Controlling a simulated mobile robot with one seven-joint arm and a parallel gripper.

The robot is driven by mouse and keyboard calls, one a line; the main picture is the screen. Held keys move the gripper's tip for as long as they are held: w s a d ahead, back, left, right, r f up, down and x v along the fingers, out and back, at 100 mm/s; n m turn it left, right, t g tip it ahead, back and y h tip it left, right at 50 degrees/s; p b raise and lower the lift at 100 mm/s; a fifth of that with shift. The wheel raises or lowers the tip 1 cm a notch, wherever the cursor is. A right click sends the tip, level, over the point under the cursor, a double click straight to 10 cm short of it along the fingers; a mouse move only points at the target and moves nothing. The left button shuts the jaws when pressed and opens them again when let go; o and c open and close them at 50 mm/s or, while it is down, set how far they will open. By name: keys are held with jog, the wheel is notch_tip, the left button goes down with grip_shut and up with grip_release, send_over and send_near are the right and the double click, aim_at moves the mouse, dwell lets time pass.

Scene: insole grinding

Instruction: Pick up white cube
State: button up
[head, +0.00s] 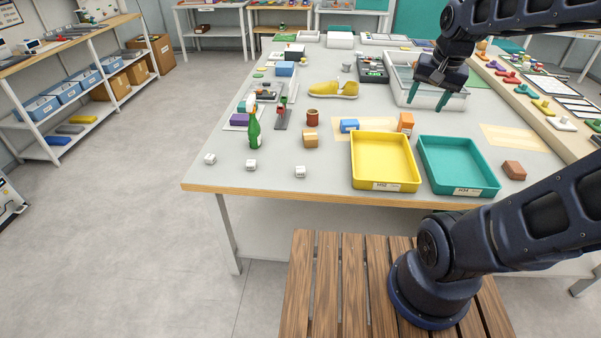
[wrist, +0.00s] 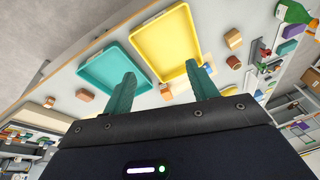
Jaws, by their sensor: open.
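Three small white cubes with dark marks lie on the grey table along its near left edge: a left cube (head: 210,159), a middle cube (head: 251,165) and a right cube (head: 300,172). I cannot tell which one the task means. My gripper (head: 427,99) is open and empty, high at the right over a light grey bin, far from the cubes. Its two teal fingers (wrist: 161,87) stand apart in the wrist view, with nothing between them but the table and trays beyond. I make out no white cube in the wrist view.
A yellow tray (head: 355,178) and a teal tray (head: 459,189) stand at the near edge, right of the cubes. A green bottle (head: 254,132), an orange-tan block (head: 310,139) and a brown mug (head: 312,117) stand behind the cubes. Table around the cubes is clear.

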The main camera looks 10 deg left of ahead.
jog(key=w+a+f+m+g, duration=0.2)
jog(key=w+a+f+m, duration=0.15)
jog(key=w+a, duration=0.4)
jog(key=m+h, duration=0.5)
jog(key=m, duration=0.5)
send_near(300, 169)
jog(key=shift+n, duration=0.25)
jog(key=x, duration=0.4)
jog(key=shift+w+d, duration=0.15)
jog(key=shift+w, duration=0.05)
jog(key=shift+x, duration=2.55)
jog(key=c, duration=1)
